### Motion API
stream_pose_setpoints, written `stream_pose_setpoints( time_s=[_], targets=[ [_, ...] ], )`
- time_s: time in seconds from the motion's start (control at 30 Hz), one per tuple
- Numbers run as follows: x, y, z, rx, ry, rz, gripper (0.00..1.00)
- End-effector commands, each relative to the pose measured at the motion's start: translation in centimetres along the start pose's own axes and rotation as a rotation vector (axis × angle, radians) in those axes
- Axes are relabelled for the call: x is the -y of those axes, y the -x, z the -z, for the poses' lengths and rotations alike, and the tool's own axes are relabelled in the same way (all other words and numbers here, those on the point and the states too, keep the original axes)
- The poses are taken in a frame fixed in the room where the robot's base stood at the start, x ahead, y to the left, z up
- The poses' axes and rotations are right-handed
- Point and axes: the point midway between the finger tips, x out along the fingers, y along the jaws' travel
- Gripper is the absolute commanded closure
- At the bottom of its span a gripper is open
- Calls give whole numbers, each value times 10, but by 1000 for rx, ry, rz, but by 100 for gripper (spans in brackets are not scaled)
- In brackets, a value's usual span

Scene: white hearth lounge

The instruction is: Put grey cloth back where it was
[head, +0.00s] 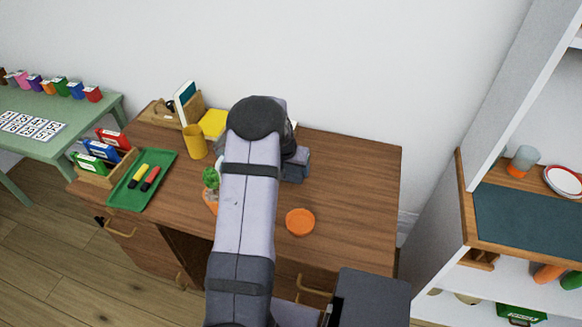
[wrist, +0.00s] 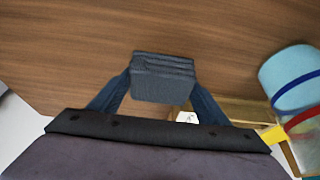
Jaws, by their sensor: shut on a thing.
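The grey cloth (wrist: 163,82) is a small, folded, dark blue-grey block in the wrist view. My gripper (wrist: 160,76) is shut on it, with one finger against each side. The wooden desk top lies beyond it, and I cannot tell whether the cloth touches the desk. In the head view the cloth (head: 294,171) shows just right of my arm's end, over the back middle of the desk (head: 355,180). My arm hides most of the gripper there.
An orange round dish (head: 300,221) sits in front of the cloth. A yellow cup (head: 195,142), a green tray (head: 142,181) with markers and a small plant (head: 211,178) stand left. A light blue cylinder (wrist: 288,75) is close on the right in the wrist view. The desk's right side is clear.

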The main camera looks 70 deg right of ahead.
Motion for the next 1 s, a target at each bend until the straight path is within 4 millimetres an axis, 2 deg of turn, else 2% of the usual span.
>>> stream_pose_setpoints(
  time_s=[0.37,0.4,0.47,0.8,1.0],
  targets=[
    [0,-4,-1,-1,0,0,55],
    [0,-3,-1,-1,0,0,23],
    [0,-3,-1,-1,0,0,12],
    [0,-2,0,-1,0,0,12],
    [0,9,1,-3,0,0,12]
  ],
)
